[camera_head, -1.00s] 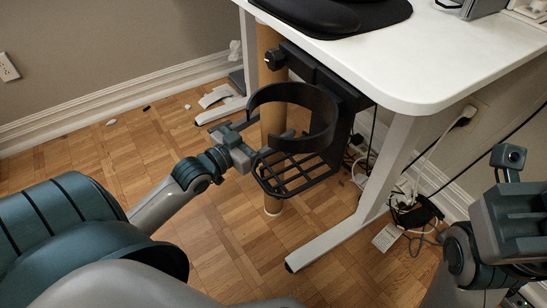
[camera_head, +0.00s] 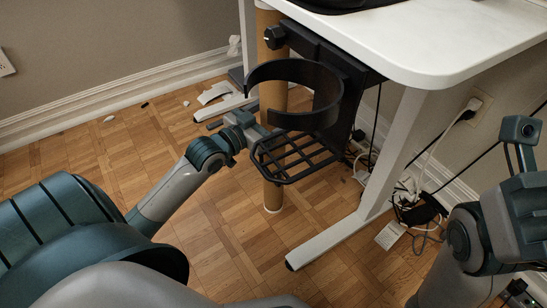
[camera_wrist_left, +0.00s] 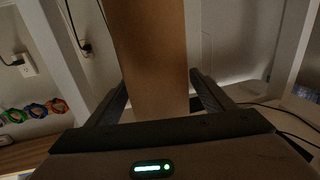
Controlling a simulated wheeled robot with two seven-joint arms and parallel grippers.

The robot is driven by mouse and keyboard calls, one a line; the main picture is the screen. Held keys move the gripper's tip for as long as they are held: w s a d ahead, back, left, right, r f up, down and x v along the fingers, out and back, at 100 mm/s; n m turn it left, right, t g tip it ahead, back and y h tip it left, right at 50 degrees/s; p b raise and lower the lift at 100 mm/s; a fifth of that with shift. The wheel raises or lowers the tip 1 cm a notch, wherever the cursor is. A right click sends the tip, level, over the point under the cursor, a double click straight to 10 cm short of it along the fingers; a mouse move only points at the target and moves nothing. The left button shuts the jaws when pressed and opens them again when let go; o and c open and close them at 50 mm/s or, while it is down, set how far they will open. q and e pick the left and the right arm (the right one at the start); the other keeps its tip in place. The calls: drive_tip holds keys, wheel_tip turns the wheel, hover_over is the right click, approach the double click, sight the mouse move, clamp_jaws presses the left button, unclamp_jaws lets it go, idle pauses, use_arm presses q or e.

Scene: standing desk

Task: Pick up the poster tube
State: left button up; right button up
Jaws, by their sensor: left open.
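The poster tube (camera_head: 272,196) is a tall brown cardboard tube standing upright on the floor beside the desk, partly hidden by a black ring-shaped holder. In the left wrist view the tube (camera_wrist_left: 152,50) fills the middle. My left gripper (camera_wrist_left: 158,88) is open, with one finger on each side of the tube and small gaps visible. In the head view the left gripper (camera_head: 258,128) is at the tube's mid-height, partly behind the holder. My right arm shows at the right edge, but its fingers are not seen.
The black holder (camera_head: 333,105) with a grid shelf (camera_head: 298,160) hangs from the white desk (camera_head: 440,45), close in front of the tube. A white desk leg (camera_head: 345,232) stands to the right. Cables and a power adapter (camera_head: 420,208) lie behind it. Parquet floor at left is mostly clear.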

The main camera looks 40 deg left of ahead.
use_arm(q)
drive_tip(key=shift+w+d, duration=0.1)
drive_tip(key=shift+w, duration=0.2)
clamp_jaws()
idle(0.4)
drive_tip(key=shift+r, duration=0.2)
